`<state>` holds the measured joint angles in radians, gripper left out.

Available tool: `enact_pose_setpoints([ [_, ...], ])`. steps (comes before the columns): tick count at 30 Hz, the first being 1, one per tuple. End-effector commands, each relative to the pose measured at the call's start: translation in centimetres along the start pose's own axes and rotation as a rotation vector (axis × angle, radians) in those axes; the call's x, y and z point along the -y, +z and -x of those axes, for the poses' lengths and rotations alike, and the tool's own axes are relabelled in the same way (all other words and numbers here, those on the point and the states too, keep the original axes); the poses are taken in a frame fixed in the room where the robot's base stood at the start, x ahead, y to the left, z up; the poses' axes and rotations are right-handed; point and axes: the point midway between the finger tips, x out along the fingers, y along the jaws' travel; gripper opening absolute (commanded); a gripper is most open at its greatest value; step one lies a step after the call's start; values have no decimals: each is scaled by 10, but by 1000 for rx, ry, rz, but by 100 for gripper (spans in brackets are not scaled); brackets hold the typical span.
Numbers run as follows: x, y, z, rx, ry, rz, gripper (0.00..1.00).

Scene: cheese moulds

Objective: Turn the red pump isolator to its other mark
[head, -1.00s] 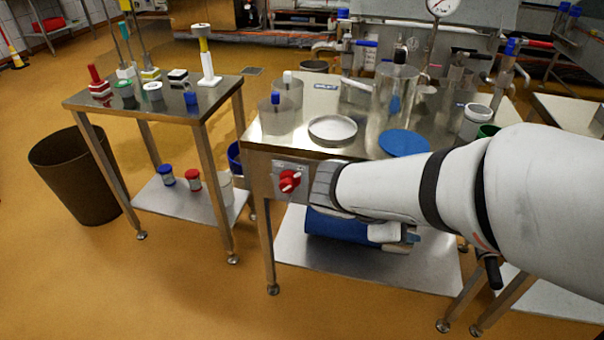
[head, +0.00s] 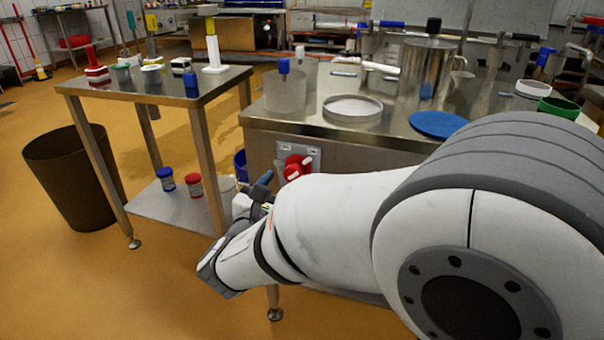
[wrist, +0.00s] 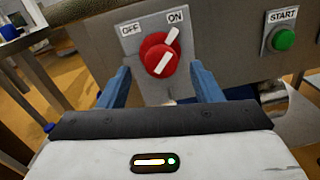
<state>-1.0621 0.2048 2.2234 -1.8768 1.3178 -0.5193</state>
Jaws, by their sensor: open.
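The red pump isolator (wrist: 158,54) is a round red knob on a grey plate, with an OFF label (wrist: 131,29) at its upper left and an ON label (wrist: 176,17) at its upper right. Its white bar tilts up to the right, toward ON. In the head view the red isolator (head: 293,168) is on the front side of the steel table. My gripper (wrist: 160,80) is open, with one blue finger on each side below the knob, and nothing shows between them. In the head view my gripper (head: 262,184) is partly hidden by my arm, just left of the isolator.
A green START button (wrist: 282,40) is to the right of the isolator. The steel table (head: 350,142) carries a pan (head: 352,107), a blue disc (head: 437,124) and several vessels. A side table (head: 150,88) and a brown bin (head: 72,180) stand at left.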

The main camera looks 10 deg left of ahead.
Motion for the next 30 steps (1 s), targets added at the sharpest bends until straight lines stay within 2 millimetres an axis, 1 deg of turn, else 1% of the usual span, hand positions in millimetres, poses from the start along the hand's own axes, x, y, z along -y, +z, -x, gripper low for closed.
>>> enact_pose_setpoints([
  [1, 2, -4, -10, 1, -4, -2, 59],
  [3, 2, -3, -21, 0, -5, -3, 59],
  [6, 1, -3, -35, 0, -4, -2, 59],
  [9, 2, -2, -44, 0, -5, -2, 59],
  [13, 1, -1, -49, -1, -2, -1, 59],
  [20, 1, 0, -50, -1, -3, -1, 58],
  [30, 3, 0, -50, -1, -7, -1, 30],
])
